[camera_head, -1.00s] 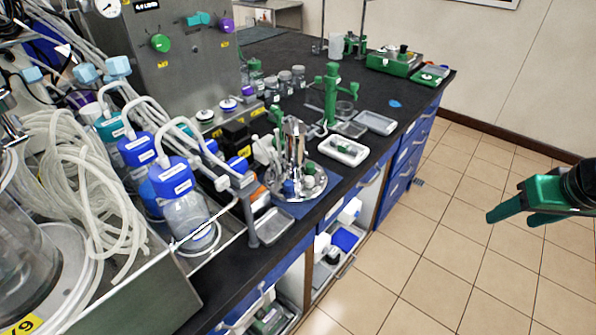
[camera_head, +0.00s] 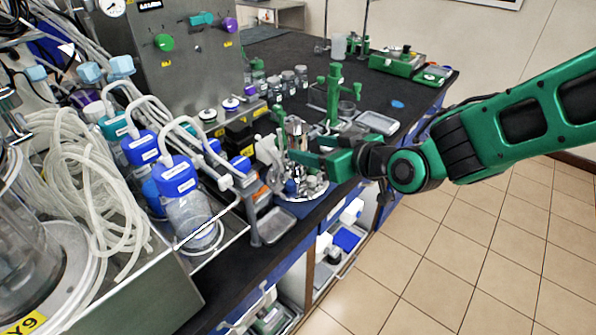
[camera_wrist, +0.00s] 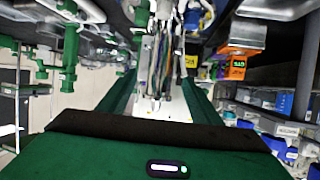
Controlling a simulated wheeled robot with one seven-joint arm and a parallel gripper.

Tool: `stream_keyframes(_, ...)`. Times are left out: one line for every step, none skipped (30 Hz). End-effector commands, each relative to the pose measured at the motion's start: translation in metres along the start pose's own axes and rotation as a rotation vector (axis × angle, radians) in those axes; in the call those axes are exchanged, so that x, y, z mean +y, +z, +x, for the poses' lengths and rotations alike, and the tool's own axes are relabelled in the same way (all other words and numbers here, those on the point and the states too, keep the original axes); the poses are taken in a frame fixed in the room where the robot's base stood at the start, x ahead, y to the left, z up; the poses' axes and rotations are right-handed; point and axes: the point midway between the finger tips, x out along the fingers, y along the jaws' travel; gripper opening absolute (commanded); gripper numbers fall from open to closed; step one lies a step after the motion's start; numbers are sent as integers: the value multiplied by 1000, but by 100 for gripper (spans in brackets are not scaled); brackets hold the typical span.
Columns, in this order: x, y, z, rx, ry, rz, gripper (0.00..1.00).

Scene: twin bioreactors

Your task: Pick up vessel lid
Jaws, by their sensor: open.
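The vessel lid (camera_head: 303,198) looks like a shiny round metal plate with ports and fittings on top. In the head view it lies on the dark bench near its front edge, partly hidden behind my gripper. My gripper (camera_head: 308,158) is green and reaches in from the right, in front of the lid's upright metal fittings (camera_head: 293,130). In the wrist view my gripper (camera_wrist: 163,92) has its two fingers spread apart, with nothing clearly held between them. Whether the fingers touch the lid cannot be told.
Blue-capped bottles (camera_head: 178,185) stand in a rack left of the lid. A green stand (camera_head: 333,95) rises behind my gripper, with a grey tray (camera_head: 378,122) beside it. A small metal tray (camera_head: 273,225) lies in front. The tiled floor (camera_head: 450,270) at right is clear.

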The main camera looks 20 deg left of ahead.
Motion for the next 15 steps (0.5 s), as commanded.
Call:
stream_keyframes(0,0,6,0,-1,0,59)
stream_keyframes(0,0,9,-1,0,0,59)
stream_keyframes(0,1,12,-1,1,0,59)
stream_keyframes(0,1,14,-1,1,0,59)
stream_keyframes(1,0,15,-1,1,0,59)
stream_keyframes(1,0,16,0,2,0,59)
stream_keyframes(1,1,17,-1,2,0,59)
stream_keyframes(1,1,19,-1,1,0,59)
stream_keyframes(1,2,22,-1,1,0,59)
stream_keyframes(1,2,24,-2,1,0,59)
stream_keyframes(0,3,27,-2,0,0,59)
stream_keyframes(0,5,32,-3,0,0,59)
stream_keyframes(1,6,36,-4,1,0,59)
stream_keyframes(1,6,40,-3,2,0,59)
stream_keyframes(2,7,45,-2,2,0,59)
